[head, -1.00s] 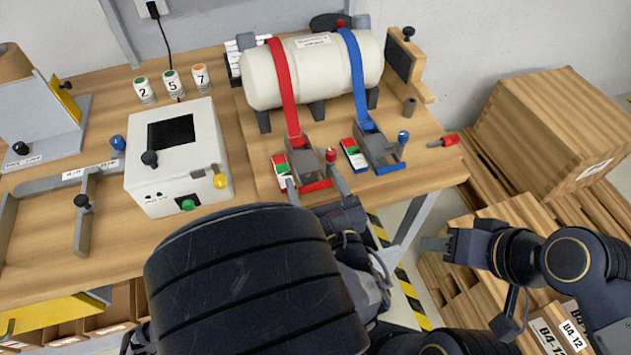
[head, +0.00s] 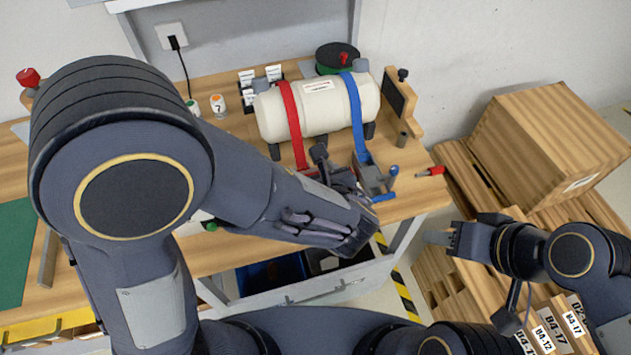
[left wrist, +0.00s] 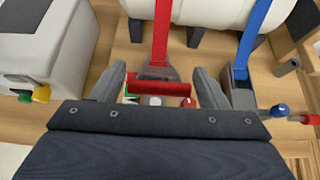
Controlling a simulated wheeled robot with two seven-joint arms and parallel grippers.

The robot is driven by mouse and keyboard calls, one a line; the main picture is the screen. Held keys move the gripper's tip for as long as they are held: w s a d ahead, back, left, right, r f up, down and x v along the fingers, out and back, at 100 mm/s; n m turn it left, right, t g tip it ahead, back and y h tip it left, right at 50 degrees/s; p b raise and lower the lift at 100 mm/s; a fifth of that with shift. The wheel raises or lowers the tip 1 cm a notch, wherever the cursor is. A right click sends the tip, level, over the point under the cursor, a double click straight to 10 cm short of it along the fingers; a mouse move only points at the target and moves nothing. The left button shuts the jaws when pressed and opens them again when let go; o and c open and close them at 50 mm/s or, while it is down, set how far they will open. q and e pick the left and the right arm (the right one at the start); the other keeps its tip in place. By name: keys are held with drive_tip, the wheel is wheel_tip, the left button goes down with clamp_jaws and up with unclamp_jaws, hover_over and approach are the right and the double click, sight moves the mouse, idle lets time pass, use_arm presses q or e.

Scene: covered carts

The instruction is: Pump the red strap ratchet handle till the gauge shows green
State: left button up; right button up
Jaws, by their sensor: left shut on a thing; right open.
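The red strap (head: 293,125) runs over the cream tank (head: 340,105) down to its ratchet, which my left gripper mostly covers in the head view. My left gripper (head: 332,172) is over that ratchet. In the left wrist view its two fingers (left wrist: 162,88) stand wide apart, one at each end of the ratchet's red handle bar (left wrist: 172,89), shut on it. The red strap's gauge is hidden in the head view; its reading cannot be told. My right gripper (head: 438,238) is open and empty, off the table's right side.
The blue strap (head: 357,115) and its ratchet (head: 372,178) sit close to the right of my left gripper. A red-handled tool (head: 430,171) lies near the table's right edge. A white box (left wrist: 35,50) stands left. Wooden crates (head: 550,135) are at right.

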sight(308, 172)
use_arm(q)
drive_tip(key=shift+w+a+r, duration=0.25)
drive_tip(key=shift+w+r, duration=0.15)
drive_tip(key=shift+w, duration=0.2)
drive_tip(key=shift+w+a+r, duration=0.2)
drive_tip(key=shift+w+r, duration=0.15)
drive_tip(key=shift+w, duration=0.2)
drive_tip(key=o, duration=1.3)
drive_tip(key=shift+w, duration=0.1)
drive_tip(key=v, duration=0.8)
drive_tip(key=shift+f, duration=0.1)
